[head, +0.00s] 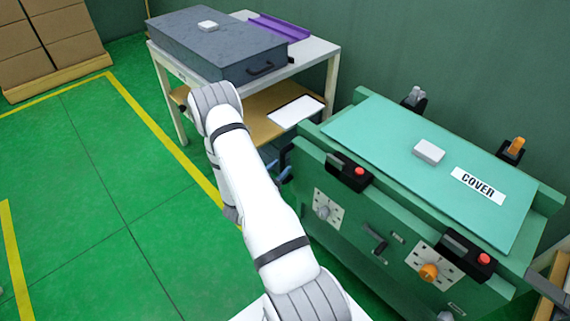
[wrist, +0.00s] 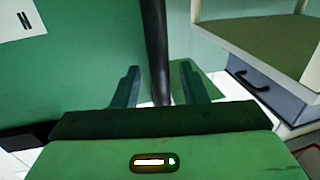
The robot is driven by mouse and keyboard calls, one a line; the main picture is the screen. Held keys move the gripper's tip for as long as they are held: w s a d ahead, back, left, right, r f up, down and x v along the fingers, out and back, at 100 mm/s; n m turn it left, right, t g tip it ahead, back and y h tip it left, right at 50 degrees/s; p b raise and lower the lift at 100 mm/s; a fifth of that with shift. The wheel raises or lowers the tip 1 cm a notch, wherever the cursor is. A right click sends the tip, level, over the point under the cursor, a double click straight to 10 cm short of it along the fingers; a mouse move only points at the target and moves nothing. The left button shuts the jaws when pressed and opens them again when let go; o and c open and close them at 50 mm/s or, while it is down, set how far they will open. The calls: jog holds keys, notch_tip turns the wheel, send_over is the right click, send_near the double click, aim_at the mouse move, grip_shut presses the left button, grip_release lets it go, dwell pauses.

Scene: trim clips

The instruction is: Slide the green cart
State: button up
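The green cart (head: 330,255) stands at the right in the head view. It has a flat teal lid marked COVER (head: 390,140). A black handle bar (head: 287,150) is at its left end. My gripper (head: 281,173) is low beside that end, partly hidden by my white arm. In the wrist view, my gripper (wrist: 162,88) is open, with a finger on each side of the black handle bar (wrist: 155,45). Narrow gaps show between bar and fingers, so it is not gripped. The cart's green side (wrist: 70,75) fills the left of the wrist view.
A pale table (head: 318,48) behind bears a dark grey case (head: 205,45) and a purple tray (head: 275,28). Stacked cartons (head: 60,40) stand at the far left. Green floor (head: 90,190) with yellow lines is clear on the left. A green wall is behind the cart.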

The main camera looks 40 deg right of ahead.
jog(key=shift+x, duration=1.15)
grip_shut()
